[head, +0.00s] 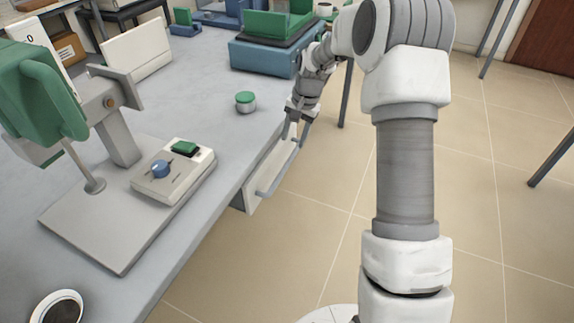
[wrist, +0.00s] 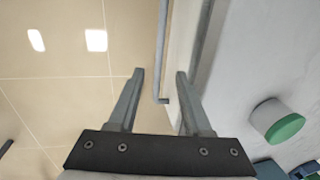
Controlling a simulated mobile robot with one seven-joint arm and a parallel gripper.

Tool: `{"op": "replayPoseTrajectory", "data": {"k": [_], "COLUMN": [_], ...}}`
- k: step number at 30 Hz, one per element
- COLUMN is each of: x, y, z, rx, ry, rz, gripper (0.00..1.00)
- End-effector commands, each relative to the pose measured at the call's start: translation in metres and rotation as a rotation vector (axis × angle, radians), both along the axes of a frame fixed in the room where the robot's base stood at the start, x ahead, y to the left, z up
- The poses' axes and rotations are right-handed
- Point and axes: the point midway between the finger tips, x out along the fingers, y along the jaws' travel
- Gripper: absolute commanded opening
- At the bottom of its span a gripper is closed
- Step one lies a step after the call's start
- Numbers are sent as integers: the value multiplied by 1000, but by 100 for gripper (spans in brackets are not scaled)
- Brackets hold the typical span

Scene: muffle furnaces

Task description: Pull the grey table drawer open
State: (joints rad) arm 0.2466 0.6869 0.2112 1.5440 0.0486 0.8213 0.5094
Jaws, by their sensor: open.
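The grey table drawer (head: 264,174) is under the edge of the long table, its pale front facing the aisle. Its grey bar handle (head: 276,178) runs along that front. My gripper (head: 294,132) is at the far end of the handle, pointing down. In the wrist view my gripper (wrist: 160,76) is open, with one finger on each side of the handle (wrist: 163,52). The handle lies between the fingers with a gap visible; I cannot tell whether either finger touches it. The drawer front (wrist: 182,42) is to the right of the handle.
The grey table (head: 215,215) carries a grey-and-green device (head: 125,145), a control box (head: 175,172), a green-lidded jar (head: 246,102) and a blue-green box (head: 265,57). The tiled floor (head: 320,215) beside the drawer is clear.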

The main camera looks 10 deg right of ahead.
Motion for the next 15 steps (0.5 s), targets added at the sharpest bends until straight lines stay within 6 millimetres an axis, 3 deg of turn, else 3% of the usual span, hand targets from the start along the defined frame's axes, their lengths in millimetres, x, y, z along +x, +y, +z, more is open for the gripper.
{"op": "replayPoseTrajectory", "data": {"k": [1,6,15], "x": [1,5,11], "y": [2,8,16], "z": [-16,-53,-101], "rx": [1,0,-1], "ry": [3,3,2], "rz": [2,3,2], "gripper": [49,49,49]}}
